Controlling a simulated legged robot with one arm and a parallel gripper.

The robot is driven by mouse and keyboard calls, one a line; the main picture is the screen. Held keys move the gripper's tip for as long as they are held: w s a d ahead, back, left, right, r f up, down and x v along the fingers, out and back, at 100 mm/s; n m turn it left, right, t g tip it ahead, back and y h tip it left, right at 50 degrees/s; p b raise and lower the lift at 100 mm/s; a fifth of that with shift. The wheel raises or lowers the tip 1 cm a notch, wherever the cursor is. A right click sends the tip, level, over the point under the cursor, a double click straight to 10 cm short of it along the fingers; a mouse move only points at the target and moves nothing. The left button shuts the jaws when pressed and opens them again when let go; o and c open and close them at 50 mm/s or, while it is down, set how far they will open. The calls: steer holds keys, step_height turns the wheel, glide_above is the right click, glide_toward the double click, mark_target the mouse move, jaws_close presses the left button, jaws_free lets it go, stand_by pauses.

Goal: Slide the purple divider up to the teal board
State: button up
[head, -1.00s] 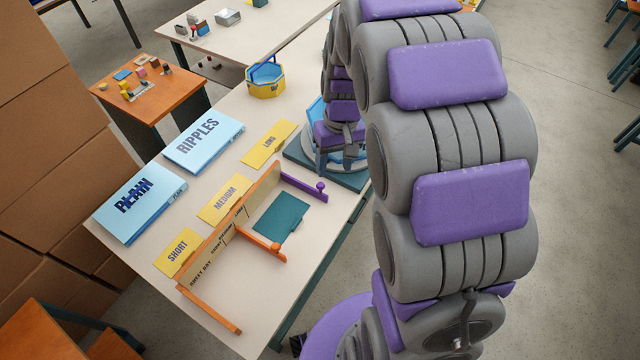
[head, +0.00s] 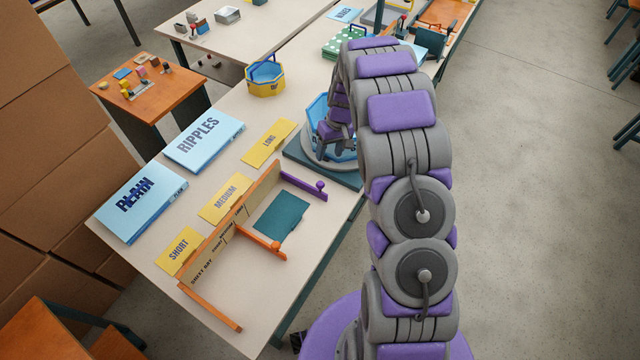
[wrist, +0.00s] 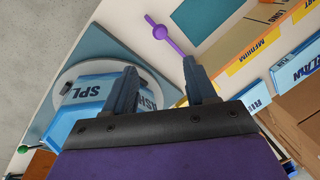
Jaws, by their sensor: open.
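The purple divider (head: 301,185) is a thin bar with a round knob, reaching out from the wooden rail (head: 262,192) on the table. The teal board (head: 280,216) lies flat beside the rail, between the purple divider and an orange divider (head: 262,242). A gap of bare table separates the purple divider from the board. My gripper (head: 335,152) is above the blue SPLASH tub, beyond the purple divider. In the wrist view my gripper (wrist: 160,78) is open and empty; the purple divider (wrist: 172,42) is ahead of its fingertips, apart from them, with the teal board (wrist: 207,18) beyond.
The blue SPLASH tub (wrist: 85,100) stands on a round white plate over a teal base (head: 352,178), close to the purple divider. Yellow cards (head: 225,198) and blue boxes (head: 204,140) lie behind the rail. A yellow-blue basket (head: 266,82) stands farther back.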

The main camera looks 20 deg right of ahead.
mark_target(320, 184)
steer(key=a+f, duration=0.1)
steer(key=f, duration=0.4)
steer(key=a+f+b, duration=0.1)
steer(key=f, duration=0.5)
steer(key=a+f, duration=0.1)
steer(key=f, duration=0.4)
steer(key=shift+s+a+f, duration=0.15)
steer(key=shift+s, duration=0.1)
jaws_close()
